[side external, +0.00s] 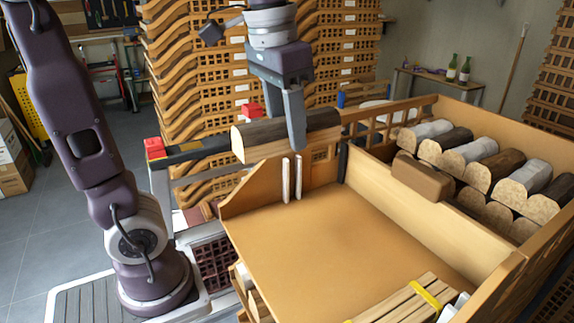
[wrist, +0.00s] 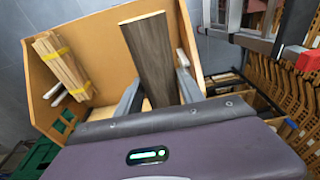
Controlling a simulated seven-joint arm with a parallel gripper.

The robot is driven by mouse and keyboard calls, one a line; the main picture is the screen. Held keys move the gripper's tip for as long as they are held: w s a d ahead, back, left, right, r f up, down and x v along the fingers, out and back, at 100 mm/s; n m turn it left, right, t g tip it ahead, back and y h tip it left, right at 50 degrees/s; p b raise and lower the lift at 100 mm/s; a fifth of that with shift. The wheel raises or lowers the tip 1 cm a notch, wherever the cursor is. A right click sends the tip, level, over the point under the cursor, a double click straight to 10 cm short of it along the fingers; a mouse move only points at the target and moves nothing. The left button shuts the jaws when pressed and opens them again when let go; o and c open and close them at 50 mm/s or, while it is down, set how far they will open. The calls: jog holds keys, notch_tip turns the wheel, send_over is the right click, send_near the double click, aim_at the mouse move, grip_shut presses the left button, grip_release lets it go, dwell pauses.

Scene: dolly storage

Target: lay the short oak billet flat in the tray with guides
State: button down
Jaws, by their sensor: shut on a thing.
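My gripper (side external: 294,118) is shut on a billet (side external: 255,138) with dark bark on top and a pale cut face. It holds the billet roughly level above the back-left edge of the wooden tray (side external: 335,235). Two pale upright guides (side external: 286,180) stand just below the billet at that edge. In the wrist view the billet (wrist: 155,62) runs out between my fingers, over the tray (wrist: 98,32). The tray floor under it is bare. Whether the billet touches the guides or wall, I cannot tell.
A bundle of sticks with a yellow strap (side external: 420,300) lies at the tray's near end. Several bark-covered logs (side external: 475,150) fill the compartment to the right, behind a divider wall (side external: 430,225). A brown block (side external: 422,178) sits on that wall. Stacked slatted racks (side external: 190,75) stand behind.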

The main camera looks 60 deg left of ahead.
aim_at(309, 111)
jog(key=w, duration=0.2)
jog(key=w+r, duration=0.1)
jog(key=w, duration=0.1)
jog(key=shift+w+a+r, duration=0.15)
jog(key=shift+a, duration=0.05)
jog(key=w+a+f, duration=0.1)
jog(key=w+f, duration=0.2)
jog(key=w, duration=0.6)
jog(key=s+d+r+n+g+y, duration=0.1)
jog(key=d+r+n, duration=0.2)
jog(key=d+n, duration=0.5)
jog(key=s+d+r+n+g+y, duration=0.1)
jog(key=d+r+n, duration=0.2)
jog(key=d+n, duration=0.5)
jog(key=f, duration=0.6)
jog(key=a+f+n, duration=0.1)
jog(key=f, duration=0.4)
jog(key=f+n, duration=0.1)
jog(key=f, duration=0.5)
jog(key=shift+a+f, duration=0.35)
jog(key=shift+a, duration=0.05)
jog(key=shift+f, duration=0.25)
